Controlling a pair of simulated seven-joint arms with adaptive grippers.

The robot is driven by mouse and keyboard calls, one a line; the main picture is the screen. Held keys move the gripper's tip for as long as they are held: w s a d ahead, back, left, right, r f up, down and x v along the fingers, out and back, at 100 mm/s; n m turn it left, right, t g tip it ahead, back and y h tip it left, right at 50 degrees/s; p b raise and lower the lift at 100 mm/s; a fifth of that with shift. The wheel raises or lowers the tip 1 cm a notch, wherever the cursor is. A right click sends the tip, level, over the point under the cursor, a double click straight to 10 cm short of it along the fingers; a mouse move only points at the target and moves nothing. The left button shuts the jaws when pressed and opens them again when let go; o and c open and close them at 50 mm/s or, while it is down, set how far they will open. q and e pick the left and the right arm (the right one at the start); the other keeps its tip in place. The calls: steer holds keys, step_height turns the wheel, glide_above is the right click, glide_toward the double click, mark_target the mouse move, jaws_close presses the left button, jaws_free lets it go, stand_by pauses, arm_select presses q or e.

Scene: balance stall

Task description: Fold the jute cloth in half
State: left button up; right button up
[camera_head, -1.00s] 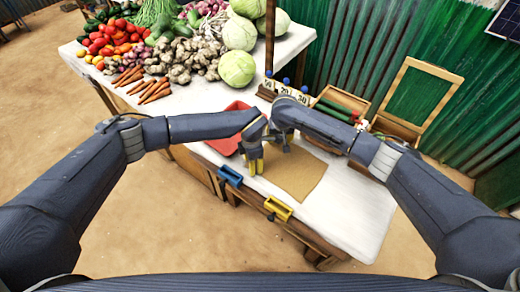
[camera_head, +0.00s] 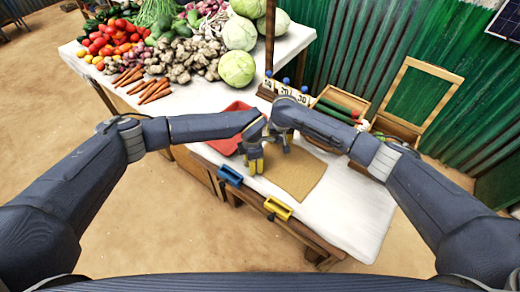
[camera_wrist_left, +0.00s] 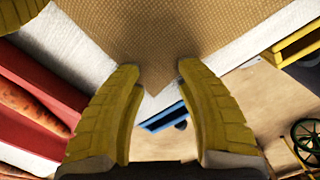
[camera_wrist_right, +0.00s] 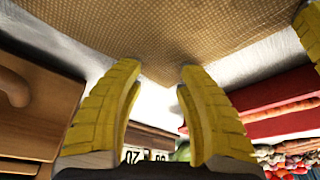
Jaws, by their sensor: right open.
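The tan jute cloth (camera_head: 305,180) lies flat on the white table top, in front of both grippers. My left gripper (camera_head: 255,168) is at the cloth's left side near the table's front edge. In the left wrist view a cloth corner (camera_wrist_left: 158,78) points between the spread yellow fingertips (camera_wrist_left: 155,70). My right gripper (camera_head: 280,149) is at the cloth's far side, close beside the left one. In the right wrist view its fingers (camera_wrist_right: 160,68) are spread at another cloth corner (camera_wrist_right: 160,72). The arms hide part of the cloth in the head view.
A red tray (camera_head: 225,146) stands just left of the grippers. Blue (camera_head: 230,176) and yellow (camera_head: 278,208) holders sit on the table's front edge. A wooden box (camera_head: 342,97) and price cards (camera_head: 286,93) are behind. Vegetables fill the far left. White table right of the cloth is clear.

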arm_select(q)
steer(key=shift+f, duration=0.2)
jaws_close()
arm_select(e)
steer(key=shift+d+f, duration=0.1)
steer(key=shift+f, duration=0.15)
jaws_close()
arm_select(q)
steer(key=shift+s+f, duration=0.1)
steer(key=shift+f, duration=0.05)
arm_select(e)
steer(key=shift+s+f, duration=0.1)
steer(key=shift+f, duration=0.1)
arm_select(q)
steer(key=shift+p, duration=2.55)
steer(key=c, duration=0.6)
jaws_free()
